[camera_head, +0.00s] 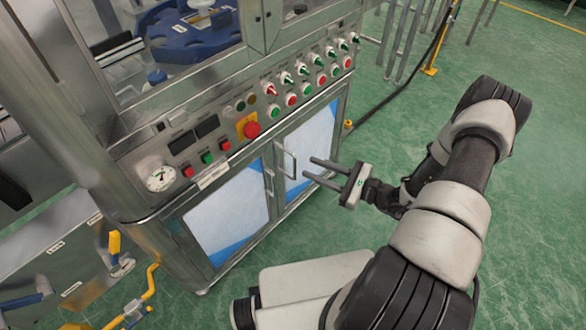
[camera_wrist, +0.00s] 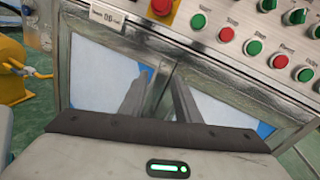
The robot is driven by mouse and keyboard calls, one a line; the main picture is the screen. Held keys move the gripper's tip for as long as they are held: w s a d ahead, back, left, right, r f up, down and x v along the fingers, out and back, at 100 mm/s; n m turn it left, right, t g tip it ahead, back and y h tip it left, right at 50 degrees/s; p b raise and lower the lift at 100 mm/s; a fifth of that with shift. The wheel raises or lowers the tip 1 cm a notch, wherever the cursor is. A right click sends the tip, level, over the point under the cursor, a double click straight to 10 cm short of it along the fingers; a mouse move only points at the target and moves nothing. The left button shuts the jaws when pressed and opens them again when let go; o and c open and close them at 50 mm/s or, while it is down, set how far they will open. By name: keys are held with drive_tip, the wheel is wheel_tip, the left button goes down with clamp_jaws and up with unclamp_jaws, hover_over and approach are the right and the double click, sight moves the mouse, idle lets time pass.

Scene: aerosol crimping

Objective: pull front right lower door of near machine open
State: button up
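The near machine (camera_head: 190,140) is a metal cabinet with two lower doors below its button panel. The front right lower door (camera_head: 311,143) is shut, with a white and blue panel and an upright bar handle (camera_head: 289,162) at its left edge. My gripper (camera_head: 318,169) is open, its two fingers pointing at the handle from the right; whether they touch it cannot be told. In the wrist view my fingers (camera_wrist: 158,98) reach toward the frame between the doors, and the right door (camera_wrist: 228,118) shows on the right. The handle is not clear in the wrist view.
The front left lower door (camera_head: 228,215) is shut beside it. A button panel with a red emergency stop (camera_head: 251,130) is above the doors. Yellow pipework (camera_head: 148,288) stands at the lower left. Green floor (camera_head: 530,130) is free to the right.

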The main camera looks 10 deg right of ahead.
drive_tip(key=s+d+f+m+t+h+b, duration=0.1)
drive_tip(key=d+f+m+t+h, duration=0.2)
drive_tip(key=f, duration=0.4)
drive_tip(key=d+f+m+t+h+b, duration=0.1)
drive_tip(key=f+m+t+h, duration=0.15)
drive_tip(key=f+m, duration=0.35)
drive_tip(key=n+b, duration=0.1)
drive_tip(key=b, duration=0.3)
hover_over(295, 177)
drive_tip(key=shift+w+f, duration=0.35)
drive_tip(key=shift+f, duration=0.35)
clamp_jaws()
